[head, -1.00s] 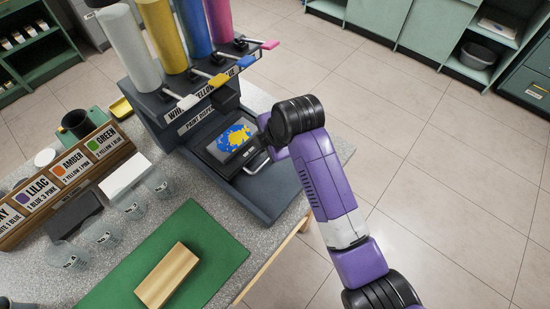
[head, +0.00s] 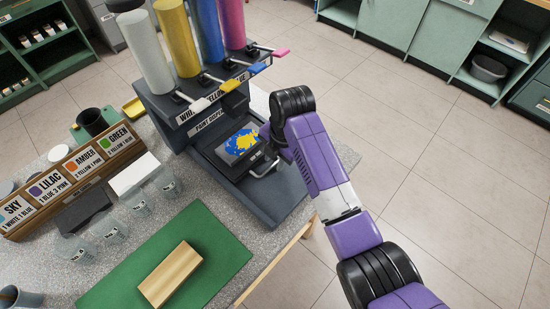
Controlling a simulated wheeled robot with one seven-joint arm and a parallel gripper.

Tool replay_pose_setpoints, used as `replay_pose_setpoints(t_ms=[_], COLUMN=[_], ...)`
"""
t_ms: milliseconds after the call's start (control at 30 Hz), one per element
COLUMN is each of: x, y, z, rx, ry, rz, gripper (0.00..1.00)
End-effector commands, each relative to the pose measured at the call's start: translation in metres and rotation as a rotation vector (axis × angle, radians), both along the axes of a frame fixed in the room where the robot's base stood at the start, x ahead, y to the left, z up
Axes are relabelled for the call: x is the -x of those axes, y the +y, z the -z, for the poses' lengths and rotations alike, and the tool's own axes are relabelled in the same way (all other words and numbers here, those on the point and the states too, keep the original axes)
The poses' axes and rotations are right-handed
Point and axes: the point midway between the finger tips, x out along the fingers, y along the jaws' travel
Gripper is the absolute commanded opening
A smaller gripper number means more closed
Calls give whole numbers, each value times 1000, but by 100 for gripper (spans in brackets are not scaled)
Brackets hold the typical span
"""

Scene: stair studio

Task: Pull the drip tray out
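The drip tray (head: 226,159) is a dark, shallow tray with blue and yellow paint on its top. It sits low in the front of the dark grey paint dispenser (head: 278,198), under the nozzles. A pale bar handle (head: 266,168) stands at its front right edge. My gripper (head: 267,136) is beside the tray's right side, close to the handle. My wrist hides most of its fingers, so I cannot tell whether they touch the handle or how wide they are.
White, yellow, blue and pink cylinders (head: 176,38) with levers top the dispenser. A green mat (head: 130,262) with a wooden block (head: 170,273) lies in front. Clear cups (head: 140,207) and a recipe board (head: 75,172) stand left. The speckled worktop ends right of the dispenser; open floor lies beyond.

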Motion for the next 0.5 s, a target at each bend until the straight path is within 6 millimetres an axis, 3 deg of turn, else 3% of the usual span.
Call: replay_pose_setpoints(t_ms=[300, 467, 500], x=[0, 0, 0], y=[1, 0, 0], z=[4, 4, 4], rx=[1, 0, 0], ry=[1, 0, 0], rz=[0, 0, 0], gripper=[31, 1, 0])
